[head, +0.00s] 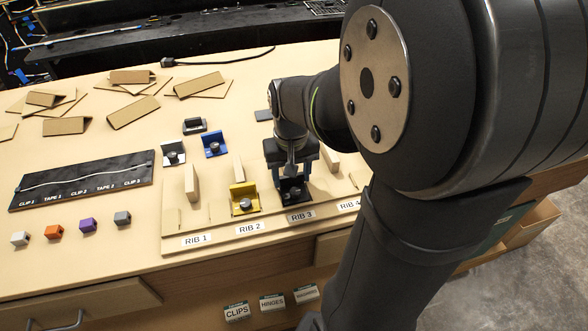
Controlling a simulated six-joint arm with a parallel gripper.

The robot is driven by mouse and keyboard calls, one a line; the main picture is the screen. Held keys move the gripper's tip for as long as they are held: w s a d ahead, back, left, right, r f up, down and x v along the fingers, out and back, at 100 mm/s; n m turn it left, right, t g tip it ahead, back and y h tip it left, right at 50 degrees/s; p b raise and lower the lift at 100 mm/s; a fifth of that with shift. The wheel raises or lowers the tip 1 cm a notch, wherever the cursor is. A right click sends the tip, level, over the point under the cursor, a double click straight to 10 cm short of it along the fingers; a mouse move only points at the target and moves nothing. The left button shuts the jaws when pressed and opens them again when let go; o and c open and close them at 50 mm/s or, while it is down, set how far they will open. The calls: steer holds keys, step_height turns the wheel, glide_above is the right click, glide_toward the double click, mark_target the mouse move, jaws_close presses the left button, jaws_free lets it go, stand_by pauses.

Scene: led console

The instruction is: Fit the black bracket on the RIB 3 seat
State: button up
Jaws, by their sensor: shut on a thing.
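The black bracket (293,192) is at the RIB 3 place on the wooden rib board (216,236), just behind the RIB 3 label (301,216). My gripper (290,174) points down from above and is shut on the bracket. The gripper and arm hide part of the bracket and the RIB 3 seat. I cannot tell whether the bracket rests fully on the seat or is slightly above it.
A yellow bracket (244,197) stands at RIB 2, close left. Upright wooden ribs (192,183) rise from the board. Blue (214,145) and grey-white (173,153) brackets stand behind. A black clip strip (82,181) and small coloured blocks (87,225) lie left.

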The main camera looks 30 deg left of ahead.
steer(key=o, duration=1.1)
step_height(320, 180, up, 18)
steer(key=shift+f, duration=0.25)
steer(key=shift+f, duration=0.1)
step_height(320, 180, down, 17)
steer(key=shift+f, duration=0.15)
stand_by(0.3)
steer(key=shift+r, duration=1.75)
stand_by(0.7)
steer(key=shift+f, duration=0.1)
